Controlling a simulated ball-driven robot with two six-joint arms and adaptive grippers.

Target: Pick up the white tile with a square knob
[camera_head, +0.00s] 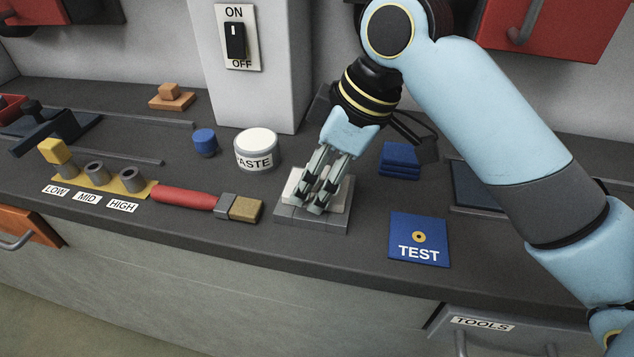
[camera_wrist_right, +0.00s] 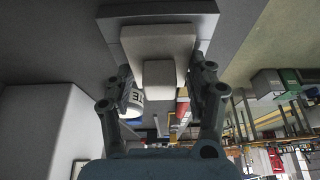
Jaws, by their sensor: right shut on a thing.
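The white tile (camera_wrist_right: 143,42) with its square knob (camera_wrist_right: 159,76) is between the fingers of my right gripper (camera_wrist_right: 160,85) in the right wrist view. In the head view the white tile (camera_head: 340,191) is over a grey square base (camera_head: 311,221), partly hidden by the fingers. My right gripper (camera_head: 318,194) comes down from above and is shut on the tile's knob. I cannot tell whether the tile touches the base (camera_wrist_right: 160,17). My left gripper is not in view.
Left of the base lie a brush with a red handle (camera_head: 183,197) and a white-lidded jar (camera_head: 257,151). A blue TEST plate (camera_head: 418,237) lies to the right, with stacked blue pieces (camera_head: 400,158) behind. A grey pillar with a switch (camera_head: 236,40) stands at the back.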

